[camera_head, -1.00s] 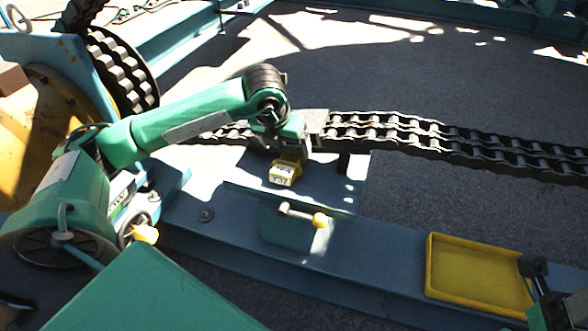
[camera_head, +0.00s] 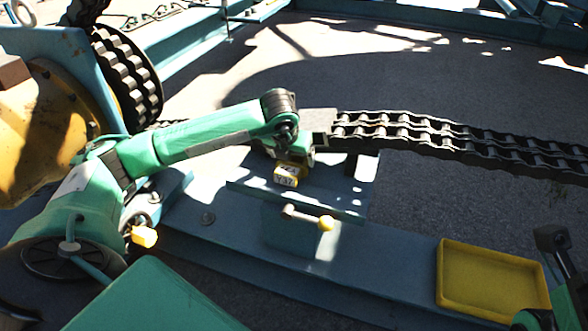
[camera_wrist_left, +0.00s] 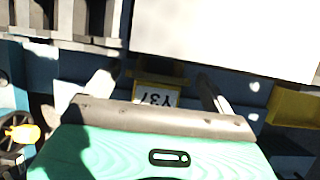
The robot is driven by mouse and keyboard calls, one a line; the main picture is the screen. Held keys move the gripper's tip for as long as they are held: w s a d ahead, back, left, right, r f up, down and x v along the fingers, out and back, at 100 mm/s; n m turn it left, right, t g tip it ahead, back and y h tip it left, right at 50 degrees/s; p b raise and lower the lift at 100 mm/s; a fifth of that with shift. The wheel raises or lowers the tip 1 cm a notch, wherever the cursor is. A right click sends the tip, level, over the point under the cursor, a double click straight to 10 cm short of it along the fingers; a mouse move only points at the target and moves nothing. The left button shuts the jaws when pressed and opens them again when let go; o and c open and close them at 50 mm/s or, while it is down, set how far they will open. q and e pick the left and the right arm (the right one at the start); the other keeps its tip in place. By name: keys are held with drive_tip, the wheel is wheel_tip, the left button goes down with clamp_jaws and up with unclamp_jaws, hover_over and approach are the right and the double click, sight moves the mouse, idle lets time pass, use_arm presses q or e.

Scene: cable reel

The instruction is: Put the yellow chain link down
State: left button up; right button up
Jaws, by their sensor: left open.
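The yellow chain link (camera_head: 291,170) rests low on the blue frame, just below the grey plate at the chain's end. Its white label faces front, and in the left wrist view the link (camera_wrist_left: 158,92) shows the label upside down, reading Y37. My left gripper (camera_head: 302,150) is at the link. In the left wrist view my left gripper (camera_wrist_left: 157,86) is open, with one finger on each side of the link and visible gaps. The link's far side is hidden. Part of my right arm shows at the lower right edge, its jaws unclear.
A black roller chain (camera_head: 440,135) runs right from the grey plate (camera_head: 318,119). A yellow tray (camera_head: 490,280) lies to the right on the blue beam. A toothed wheel (camera_head: 128,75) stands at the left.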

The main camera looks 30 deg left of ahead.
sight(293, 161)
use_arm(q)
drive_tip(key=shift+b+x, duration=0.55)
drive_tip(key=shift+x, duration=1)
drive_tip(key=shift+d, duration=0.1)
drive_tip(key=shift+r, duration=0.2)
drive_tip(key=c, duration=1.8)
